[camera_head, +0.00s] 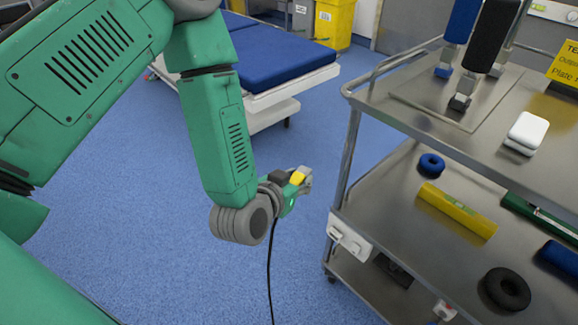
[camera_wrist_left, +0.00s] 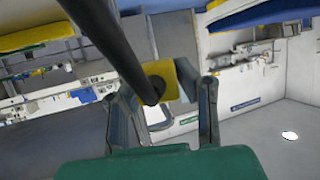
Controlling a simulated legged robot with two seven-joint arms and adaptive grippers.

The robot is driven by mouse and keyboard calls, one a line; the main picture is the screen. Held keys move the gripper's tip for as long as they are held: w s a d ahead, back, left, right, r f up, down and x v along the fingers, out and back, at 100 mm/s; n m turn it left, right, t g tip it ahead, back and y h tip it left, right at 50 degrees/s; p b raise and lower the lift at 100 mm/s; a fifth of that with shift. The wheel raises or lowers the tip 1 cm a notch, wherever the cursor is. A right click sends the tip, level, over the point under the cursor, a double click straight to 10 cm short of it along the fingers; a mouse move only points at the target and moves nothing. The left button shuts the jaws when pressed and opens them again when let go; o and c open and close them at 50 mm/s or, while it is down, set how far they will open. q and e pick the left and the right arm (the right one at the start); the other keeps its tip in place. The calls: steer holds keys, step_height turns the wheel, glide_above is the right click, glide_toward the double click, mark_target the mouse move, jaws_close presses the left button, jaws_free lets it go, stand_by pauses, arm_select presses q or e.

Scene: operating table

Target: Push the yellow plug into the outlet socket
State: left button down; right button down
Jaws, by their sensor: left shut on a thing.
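My left gripper (camera_head: 304,178) is shut on the yellow plug (camera_head: 297,178), held in the air to the left of the metal cart. A black cable (camera_head: 269,270) hangs down from the plug. In the left wrist view the yellow plug (camera_wrist_left: 160,72) sits between the two fingers of the left gripper (camera_wrist_left: 165,90), with the thick black cable (camera_wrist_left: 112,45) running to it from the upper left. A white outlet socket box (camera_head: 349,238) is fixed to the cart's near left side, below and to the right of the plug, apart from it. My right gripper is out of view.
The metal cart (camera_head: 385,195) fills the right side. A second white box (camera_head: 445,310) is lower down. A blue bed (camera_head: 275,57) stands behind; floor between is clear.

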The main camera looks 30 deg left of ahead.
arm_select(q)
step_height(320, 180, down, 12)
steer(key=d+f+m+h+b, duration=0.1)
steer(key=d+b, duration=0.1)
steer(key=m+g+h+b, duration=0.1)
steer(key=m+h+b, duration=0.1)
steer(key=h, duration=0.1)
glide_toward(334, 237)
step_height(334, 237, down, 3)
steer(key=shift+s+r, duration=0.2)
steer(key=shift+s, duration=0.3)
steer(key=shift+p, duration=0.4)
steer(key=w, duration=0.2)
steer(key=w+d+b, duration=0.1)
steer(key=shift+w+d, duration=0.1)
steer(key=shift+w, duration=0.3)
steer(key=shift+r+p, duration=0.15)
steer(key=shift+p, duration=0.15)
steer(key=shift+w+d+b, duration=0.2)
steer(key=shift+w+b, duration=0.05)
steer(key=shift+w, duration=0.35)
steer(key=shift+w+d+b, duration=0.2)
steer(key=shift+w+d, duration=0.05)
steer(key=shift+w, duration=0.35)
stand_by(0.4)
